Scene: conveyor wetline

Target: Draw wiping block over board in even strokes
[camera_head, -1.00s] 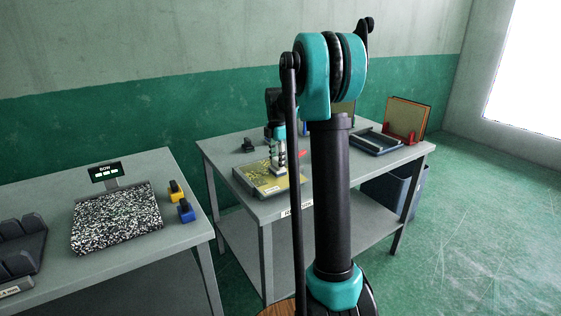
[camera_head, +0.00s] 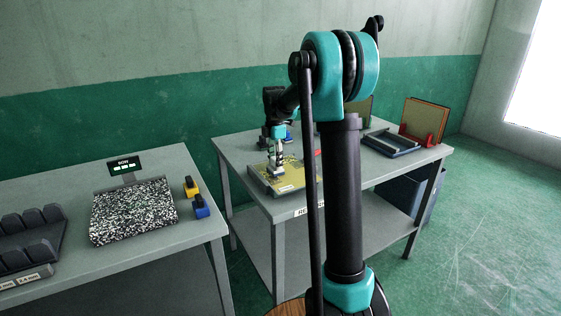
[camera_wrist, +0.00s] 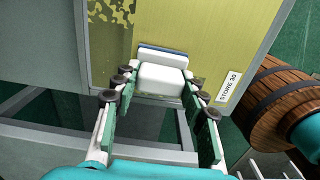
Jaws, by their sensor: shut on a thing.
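The board (camera_head: 293,186) is a yellow panel lying flat near the front left corner of the far table. My gripper (camera_wrist: 160,78) is shut on the wiping block (camera_wrist: 162,82), a white block with a blue far edge. The block is over the board near its front edge; whether it touches is hard to tell. In the head view my gripper (camera_head: 276,165) is above the board's back left part, pointing down.
The far table (camera_head: 345,180) also holds a dark tray (camera_head: 390,146) and a panel in a red stand (camera_head: 425,120). A blue bin (camera_head: 408,192) stands under it. The near left table (camera_head: 70,185) carries a speckled pad (camera_head: 132,210), yellow and blue blocks (camera_head: 200,206) and dark bins (camera_head: 30,235).

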